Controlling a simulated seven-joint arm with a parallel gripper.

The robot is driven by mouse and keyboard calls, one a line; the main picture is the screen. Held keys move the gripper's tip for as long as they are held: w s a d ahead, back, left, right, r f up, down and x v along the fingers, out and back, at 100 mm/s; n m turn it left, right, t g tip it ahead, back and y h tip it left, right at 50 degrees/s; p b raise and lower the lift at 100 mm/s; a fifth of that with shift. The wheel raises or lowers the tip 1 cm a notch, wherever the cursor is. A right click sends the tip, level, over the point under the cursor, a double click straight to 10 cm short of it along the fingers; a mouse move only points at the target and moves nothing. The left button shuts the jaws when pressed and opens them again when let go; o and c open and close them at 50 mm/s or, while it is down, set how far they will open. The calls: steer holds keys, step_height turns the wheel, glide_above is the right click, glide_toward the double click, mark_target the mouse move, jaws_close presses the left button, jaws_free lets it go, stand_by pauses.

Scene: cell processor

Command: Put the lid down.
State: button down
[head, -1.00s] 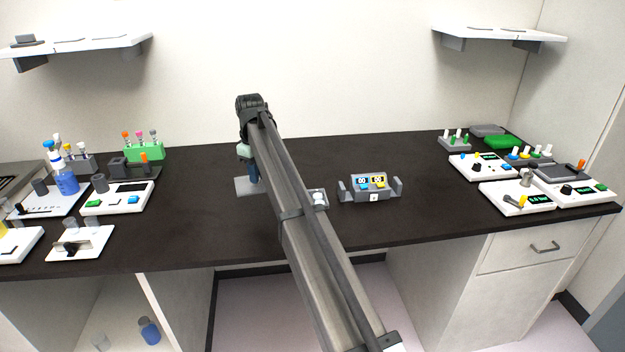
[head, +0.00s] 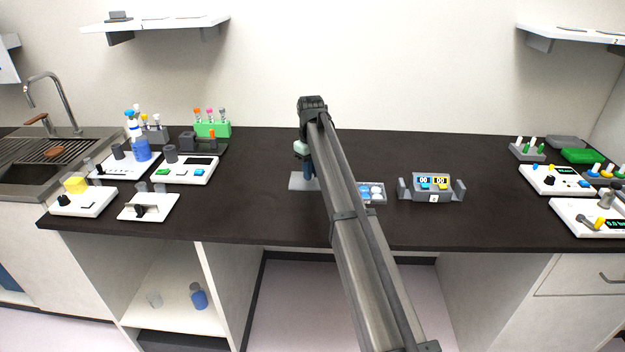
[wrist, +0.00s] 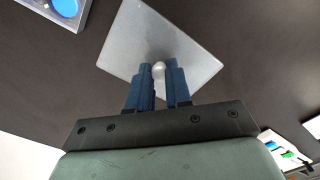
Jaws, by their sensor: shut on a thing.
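The lid is a flat grey square plate with a small round pale knob. In the wrist view the lid (wrist: 190,50) lies just beyond my fingertips, with its knob between them. In the head view the lid (head: 298,182) shows left of my arm, low over the dark bench; I cannot tell whether it touches the bench. My gripper (wrist: 158,74) has blue fingers shut on the knob. In the head view my gripper (head: 308,174) points down at the plate, and my arm hides part of the lid's right side.
A small open box (head: 377,199) with blue and white round pieces stands right of the lid, partly behind my arm; its corner shows in the wrist view (wrist: 36,12). Right of it is a grey device (head: 432,196) with two displays. Bench left of the lid is clear up to white instruments (head: 184,176).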

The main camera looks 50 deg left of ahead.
steer(key=shift+f, duration=1.7)
steer(key=shift+f, duration=0.1)
steer(key=c, duration=1.1)
jaws_free()
steer(key=shift+o, duration=0.2)
step_height(320, 180, up, 12)
